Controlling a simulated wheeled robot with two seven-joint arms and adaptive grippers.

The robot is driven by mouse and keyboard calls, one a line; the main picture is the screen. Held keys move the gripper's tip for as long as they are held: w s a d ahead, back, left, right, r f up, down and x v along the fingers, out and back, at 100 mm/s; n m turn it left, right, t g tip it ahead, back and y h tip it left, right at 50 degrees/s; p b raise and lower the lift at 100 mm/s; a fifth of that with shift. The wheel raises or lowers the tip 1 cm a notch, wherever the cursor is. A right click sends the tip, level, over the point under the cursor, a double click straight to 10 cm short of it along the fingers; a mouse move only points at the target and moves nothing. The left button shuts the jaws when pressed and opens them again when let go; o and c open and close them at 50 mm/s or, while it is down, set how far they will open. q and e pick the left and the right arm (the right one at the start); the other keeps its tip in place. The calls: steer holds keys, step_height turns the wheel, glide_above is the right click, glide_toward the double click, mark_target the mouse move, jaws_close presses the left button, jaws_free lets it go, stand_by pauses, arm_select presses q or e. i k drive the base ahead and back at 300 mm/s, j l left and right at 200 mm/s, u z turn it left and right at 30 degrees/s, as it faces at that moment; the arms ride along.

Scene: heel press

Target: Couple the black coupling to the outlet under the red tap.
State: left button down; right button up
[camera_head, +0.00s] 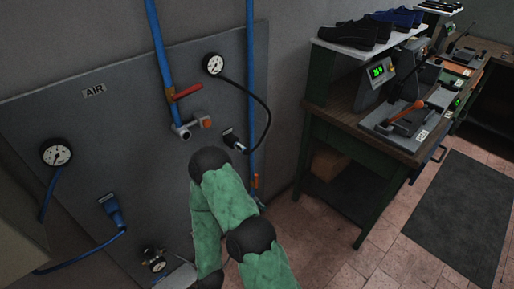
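The red tap (187,92) sits on a blue pipe on the grey wall panel. Under it is a silver outlet fitting (184,130), with a small orange part (205,121) to its right. The black coupling (234,140) is at the panel, right of and slightly below the outlet and apart from it. A black hose loops from it up to a round gauge (215,64). My green-sleeved arm, with black joints, rises from the bottom middle, its upper joint just below the coupling. I cannot make out either gripper; the arm may hide one.
A second coupling, blue and dark (112,208), with a blue hose is at the panel's lower left, below another gauge (56,155). A small regulator (155,260) is at the bottom. A green workbench (340,130) with machines and shoes stands right. A dark mat (460,215) lies on the floor.

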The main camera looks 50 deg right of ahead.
mark_target(243, 150)
steer(key=z, duration=1.6)
